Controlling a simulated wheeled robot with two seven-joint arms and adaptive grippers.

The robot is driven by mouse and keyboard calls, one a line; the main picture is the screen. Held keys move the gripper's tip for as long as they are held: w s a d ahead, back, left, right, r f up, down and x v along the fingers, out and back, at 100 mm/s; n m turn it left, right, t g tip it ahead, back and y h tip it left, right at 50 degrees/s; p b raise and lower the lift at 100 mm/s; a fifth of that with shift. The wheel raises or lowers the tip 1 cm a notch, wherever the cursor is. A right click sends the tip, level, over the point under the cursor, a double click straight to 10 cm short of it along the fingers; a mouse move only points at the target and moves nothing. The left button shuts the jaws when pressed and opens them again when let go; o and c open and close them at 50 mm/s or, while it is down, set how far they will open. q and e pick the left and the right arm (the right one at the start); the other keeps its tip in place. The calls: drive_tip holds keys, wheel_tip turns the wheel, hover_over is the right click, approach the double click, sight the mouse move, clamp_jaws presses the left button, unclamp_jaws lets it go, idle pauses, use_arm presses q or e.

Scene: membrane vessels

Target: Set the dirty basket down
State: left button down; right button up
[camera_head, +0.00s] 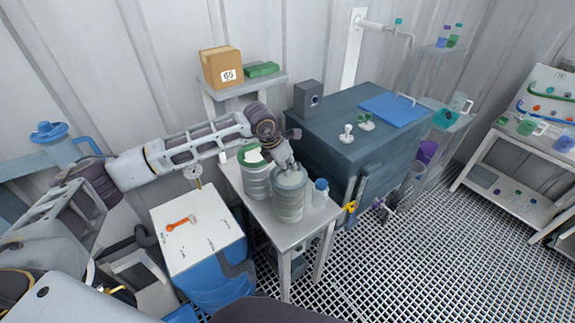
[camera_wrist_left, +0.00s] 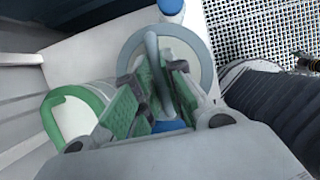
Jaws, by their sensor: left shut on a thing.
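The dirty basket (camera_head: 289,203) looks like a grey ribbed cylinder with a pale round rim, upright at the small white side table (camera_head: 263,215). Its rim (camera_wrist_left: 208,72) and upright grey handle (camera_wrist_left: 152,62) show in the left wrist view. My left gripper (camera_head: 287,167) is above the basket, and its green-padded fingers (camera_wrist_left: 155,95) are shut on the handle. The basket's base appears at the tabletop, but I cannot tell whether it bears weight there. A similar vessel with a green rim (camera_head: 255,180) stands just left of it. My right gripper is not in view.
A blue-capped bottle (camera_head: 320,193) stands close to the right of the basket. A large dark tank (camera_head: 355,140) is behind and right. A white-topped blue cabinet (camera_head: 197,228) is on the left. Grated floor (camera_head: 400,270) is open at the right front.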

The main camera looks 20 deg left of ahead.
use_arm(q)
drive_tip(key=shift+f, duration=0.1)
idle(0.3)
drive_tip(key=c, duration=1.5)
unclamp_jaws()
drive_tip(key=shift+r, duration=0.25)
drive_tip(key=b+v, duration=0.3)
drive_tip(key=v, duration=0.8)
drive_tip(key=shift+s+r, duration=0.25)
drive_tip(key=shift+r, duration=0.05)
drive_tip(key=shift+f, duration=0.1)
